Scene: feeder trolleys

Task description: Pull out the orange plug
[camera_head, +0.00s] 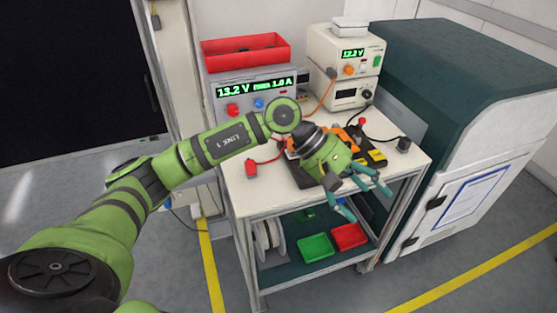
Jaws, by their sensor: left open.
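A small orange plug (331,73) appears to sit in the front of the upper cream power supply (328,48). An orange cable (324,98) runs down from it toward the trolley top. My left gripper (364,191) is over the front part of the trolley top, with its teal fingers spread open and nothing between them. It is in front of and below the orange plug, well apart from it. The gripper and wrist hide part of a dark board with orange and yellow parts (376,156). My right gripper is not in view.
A grey power supply (257,105) carries a red bin (245,51). A red plug (251,168) and a black plug (403,144) lie on the trolley top (245,198). Green and red trays (315,247) are on the lower shelf. A green-topped cabinet (455,60) stands close on the right.

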